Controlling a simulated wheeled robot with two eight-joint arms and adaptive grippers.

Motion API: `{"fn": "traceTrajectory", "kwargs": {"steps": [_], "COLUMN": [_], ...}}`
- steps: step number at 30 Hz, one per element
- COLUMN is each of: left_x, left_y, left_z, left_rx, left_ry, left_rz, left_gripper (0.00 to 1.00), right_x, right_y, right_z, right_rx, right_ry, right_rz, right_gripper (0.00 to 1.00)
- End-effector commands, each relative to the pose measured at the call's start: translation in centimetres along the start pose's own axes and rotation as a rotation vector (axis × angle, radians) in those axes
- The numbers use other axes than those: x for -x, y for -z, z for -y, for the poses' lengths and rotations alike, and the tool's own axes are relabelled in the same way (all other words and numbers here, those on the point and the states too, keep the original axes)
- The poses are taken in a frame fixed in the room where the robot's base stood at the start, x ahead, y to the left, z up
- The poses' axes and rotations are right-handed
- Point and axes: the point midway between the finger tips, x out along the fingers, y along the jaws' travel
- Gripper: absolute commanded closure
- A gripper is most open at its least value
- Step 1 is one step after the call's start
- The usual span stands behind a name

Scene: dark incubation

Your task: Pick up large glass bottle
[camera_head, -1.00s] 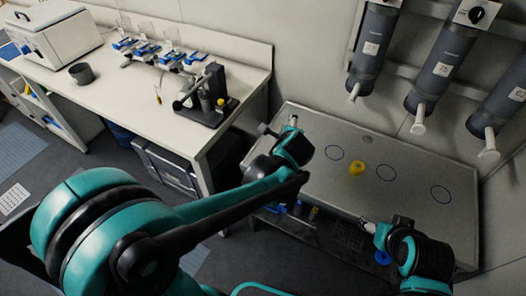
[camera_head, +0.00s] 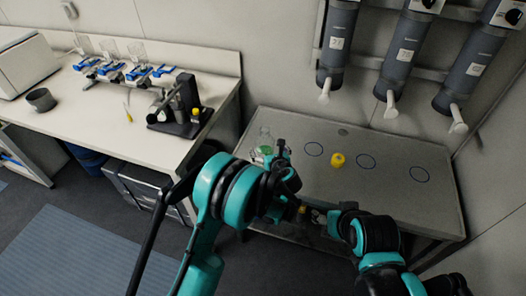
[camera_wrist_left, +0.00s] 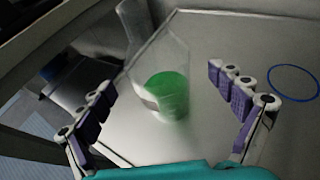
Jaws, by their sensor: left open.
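The large glass bottle (camera_head: 265,138) is clear with green liquid at the bottom. It stands at the left end of the metal table (camera_head: 400,205). My left gripper (camera_head: 277,150) is close beside the bottle in the head view and partly hides it. In the left wrist view the bottle (camera_wrist_left: 165,88) appears between the two open, purple-padded fingers of my left gripper (camera_wrist_left: 160,80), with gaps on both sides. My right gripper (camera_head: 318,214) is at the table's front edge, and its fingers are too small to read.
A yellow object (camera_head: 338,160) sits on the metal table among blue circles. Grey dispensers (camera_head: 399,55) with white spouts hang above. The white bench (camera_head: 110,110) at left holds a dark cup (camera_head: 41,99) and a black stand (camera_head: 182,112).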

Motion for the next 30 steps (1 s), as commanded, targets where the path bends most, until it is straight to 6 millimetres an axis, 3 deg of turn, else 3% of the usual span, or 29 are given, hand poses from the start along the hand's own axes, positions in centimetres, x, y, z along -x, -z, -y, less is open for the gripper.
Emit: {"fn": "traceTrajectory", "kwargs": {"steps": [9,16,24,27,30], "left_x": [-4.5,-4.6,-4.6,-4.6,-4.6], "left_y": [0.2,0.0,0.0,-0.1,-0.1], "left_z": [-0.1,-0.1,-0.1,-0.1,-0.1], "left_rx": [0.003,0.002,0.002,0.002,0.002], "left_ry": [-0.001,0.000,0.000,0.000,0.000], "left_rz": [-0.001,-0.001,-0.001,0.000,-0.001], "left_gripper": [0.07,0.07,0.78,0.90,0.90], "right_x": [-1.7,-1.6,-1.6,-1.6,-1.6], "right_y": [-1.2,-1.1,-1.1,-1.1,-1.1], "right_z": [0.0,0.0,0.0,0.0,0.0], "right_rx": [0.000,0.000,0.000,0.000,0.000], "right_ry": [0.000,0.000,0.000,0.000,0.000], "right_rz": [0.000,0.000,0.000,0.000,0.000], "right_gripper": [0.34,0.34,0.34,0.34,0.34]}}
